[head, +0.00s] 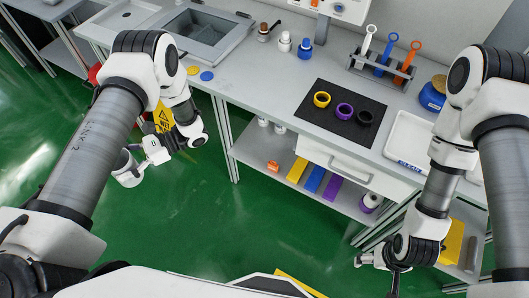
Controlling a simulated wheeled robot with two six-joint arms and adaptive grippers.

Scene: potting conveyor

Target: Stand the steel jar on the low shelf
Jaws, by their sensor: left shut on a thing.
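My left gripper (143,166) is shut on the steel jar (127,174), a pale grey cylinder, and holds it over the green floor, left of the workbench. The jar's top tilts slightly in the picture, and the gripper fingers cover its right side. The low shelf (257,155) runs under the bench to the right of the jar, apart from it. My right gripper (378,268) hangs low at the bottom right, in front of the bench; whether its fingers are apart is unclear.
The shelf bears an orange block (273,166), yellow, blue and purple upright items (314,178) and a white-purple bottle (370,202). Small white bottles (279,127) stand towards its back. A drawer (350,172) hangs above its right part. The shelf's front left is bare.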

